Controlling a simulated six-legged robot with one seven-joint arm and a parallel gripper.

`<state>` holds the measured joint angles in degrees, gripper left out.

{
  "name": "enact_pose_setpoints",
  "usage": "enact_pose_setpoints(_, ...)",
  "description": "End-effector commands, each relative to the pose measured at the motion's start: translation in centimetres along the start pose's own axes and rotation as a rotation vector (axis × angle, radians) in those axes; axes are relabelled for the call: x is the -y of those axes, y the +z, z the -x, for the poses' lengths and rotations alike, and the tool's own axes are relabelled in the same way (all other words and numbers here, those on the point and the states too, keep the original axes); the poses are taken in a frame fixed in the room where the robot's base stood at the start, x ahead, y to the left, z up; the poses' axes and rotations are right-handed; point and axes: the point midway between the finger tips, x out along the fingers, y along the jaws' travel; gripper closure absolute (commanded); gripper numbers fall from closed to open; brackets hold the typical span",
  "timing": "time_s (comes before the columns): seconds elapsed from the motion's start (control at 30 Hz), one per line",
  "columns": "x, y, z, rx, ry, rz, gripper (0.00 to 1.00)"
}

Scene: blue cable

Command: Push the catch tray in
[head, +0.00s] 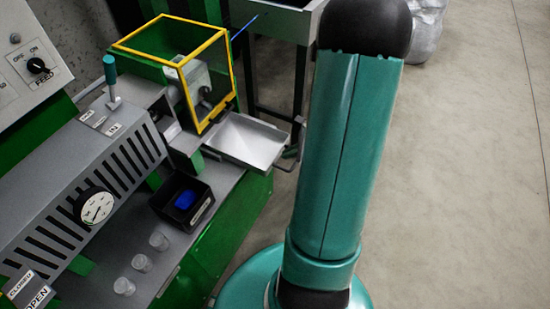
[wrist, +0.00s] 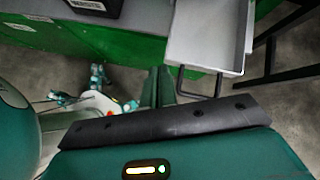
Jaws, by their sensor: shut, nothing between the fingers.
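The catch tray (head: 246,140) is a shallow light-grey tray that sticks out from the green machine below the yellow-framed guard. In the wrist view the tray (wrist: 203,45) is at the upper right, with a dark loop handle (wrist: 183,84) on its near end. My gripper (wrist: 158,84) shows in the wrist view as two narrow fingers close together, shut and empty. The fingers are left of the handle in the picture, with a gap between them. In the head view my teal arm hides the gripper.
A dark metal stand (head: 275,45) is behind the tray. Open concrete floor (head: 460,170) lies to the right.

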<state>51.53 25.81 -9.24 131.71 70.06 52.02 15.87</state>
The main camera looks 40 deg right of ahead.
Motion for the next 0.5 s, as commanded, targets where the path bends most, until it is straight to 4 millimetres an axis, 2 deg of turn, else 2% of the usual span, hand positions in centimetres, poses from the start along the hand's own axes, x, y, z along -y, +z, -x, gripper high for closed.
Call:
enact_pose_setpoints(0.03, 0.0, -2.7, -0.1, 0.001, -0.032, -0.106, 1.00)
enact_pose_setpoints(0.1, 0.0, -5.4, -0.2, 0.003, -0.075, -0.221, 1.00)
enact_pose_setpoints(0.2, 0.0, -8.1, -0.2, 0.004, -0.119, -0.329, 1.00)
enact_pose_setpoints(0.37, 0.1, -9.3, -0.7, 0.005, -0.143, -0.383, 1.00)
enact_pose_setpoints(0.5, 0.4, -9.2, -2.4, 0.006, -0.139, -0.380, 1.00)
